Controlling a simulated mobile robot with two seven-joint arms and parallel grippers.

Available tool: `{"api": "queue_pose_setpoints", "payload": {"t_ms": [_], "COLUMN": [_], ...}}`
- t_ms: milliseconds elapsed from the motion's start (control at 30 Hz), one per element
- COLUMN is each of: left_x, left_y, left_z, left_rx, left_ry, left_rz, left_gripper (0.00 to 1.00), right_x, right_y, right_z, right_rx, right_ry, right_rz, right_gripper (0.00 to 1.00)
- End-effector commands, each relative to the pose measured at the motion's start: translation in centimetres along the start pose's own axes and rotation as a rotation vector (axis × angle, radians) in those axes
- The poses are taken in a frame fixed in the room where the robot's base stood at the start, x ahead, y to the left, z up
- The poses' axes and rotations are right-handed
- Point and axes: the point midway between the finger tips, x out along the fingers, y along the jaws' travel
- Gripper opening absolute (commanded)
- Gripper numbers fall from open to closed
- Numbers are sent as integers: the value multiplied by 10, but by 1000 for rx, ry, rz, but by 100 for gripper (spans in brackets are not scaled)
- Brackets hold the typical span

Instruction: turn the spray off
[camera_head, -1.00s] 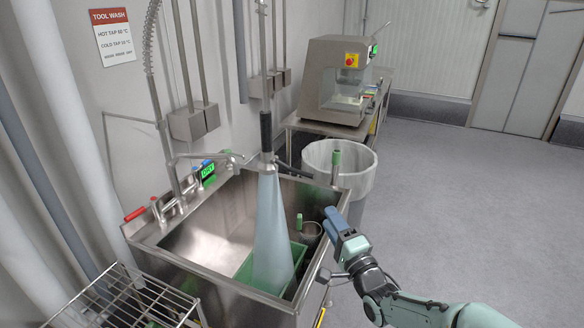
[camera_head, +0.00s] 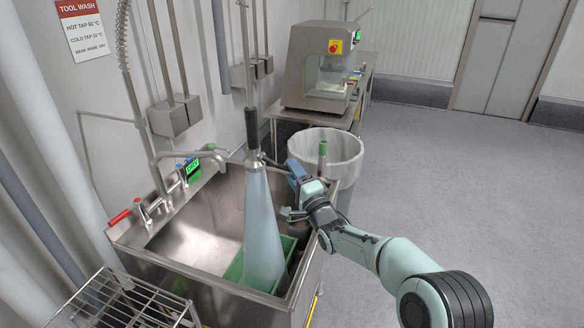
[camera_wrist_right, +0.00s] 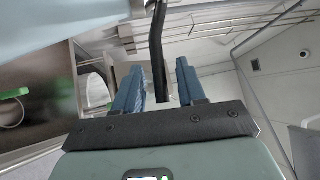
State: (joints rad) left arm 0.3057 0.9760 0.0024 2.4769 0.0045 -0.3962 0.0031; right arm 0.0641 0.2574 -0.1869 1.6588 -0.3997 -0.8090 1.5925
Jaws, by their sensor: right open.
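The spray head has a black grip (camera_head: 252,128) and hangs over the steel sink (camera_head: 190,250). A pale blue cone of water (camera_head: 262,235) comes out of it, down into a green crate (camera_head: 234,270) in the sink. My right gripper (camera_head: 292,166) is open, just right of the spray head's lower end. In the right wrist view, its blue fingers (camera_wrist_right: 160,70) stand apart, with a dark curved bar (camera_wrist_right: 157,45) showing between them; I cannot tell whether they touch it. The left gripper is not in view.
A lined white bin (camera_head: 340,150) stands behind my right arm. A wire rack (camera_head: 125,300) is at front left. The floor at right is clear.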

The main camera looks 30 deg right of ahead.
Motion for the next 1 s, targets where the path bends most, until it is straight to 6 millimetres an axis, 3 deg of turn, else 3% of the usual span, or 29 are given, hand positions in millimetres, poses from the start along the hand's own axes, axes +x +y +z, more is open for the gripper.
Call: {"api": "queue_pose_setpoints", "payload": {"t_ms": [167, 467, 600, 1000], "left_x": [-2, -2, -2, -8], "left_y": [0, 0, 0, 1], "left_z": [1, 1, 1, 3], "left_rx": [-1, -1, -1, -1], "left_ry": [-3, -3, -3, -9], "left_rz": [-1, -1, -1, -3], "left_gripper": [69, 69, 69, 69], "right_x": [13, 14, 14, 14], "right_y": [0, 0, 0, -5], "right_z": [1, 0, 0, -1], "right_rx": [1, 1, 0, -26], "right_ry": [-1, -1, -1, -7], "right_rz": [-1, 0, 0, 25], "right_gripper": [40, 40, 0, 0]}}
